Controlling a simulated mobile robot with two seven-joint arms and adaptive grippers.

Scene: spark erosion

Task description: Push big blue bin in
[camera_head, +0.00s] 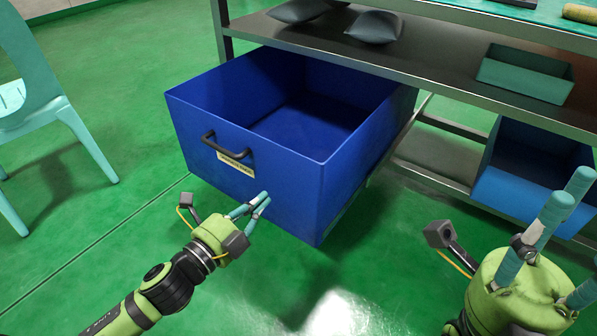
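The big blue bin (300,192) is pulled out from under the shelf of a metal workbench, with its front toward me. It looks empty inside. A dark handle (226,148) and a pale label (236,164) are on its front wall. My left gripper (262,201) is in front of the bin's front wall, below and right of the handle. Its fingers look close together; I cannot tell whether they touch the wall. My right gripper (572,236) is at the right edge, away from the bin, with its fingers spread apart and nothing between them.
The workbench's shelf (440,62) carries dark pillow-like bags (372,26) and a small teal tray (525,72). Another blue bin (525,185) stands under the shelf at right. A light teal chair (40,85) is at left. Green floor (100,215) is open around the bin's front.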

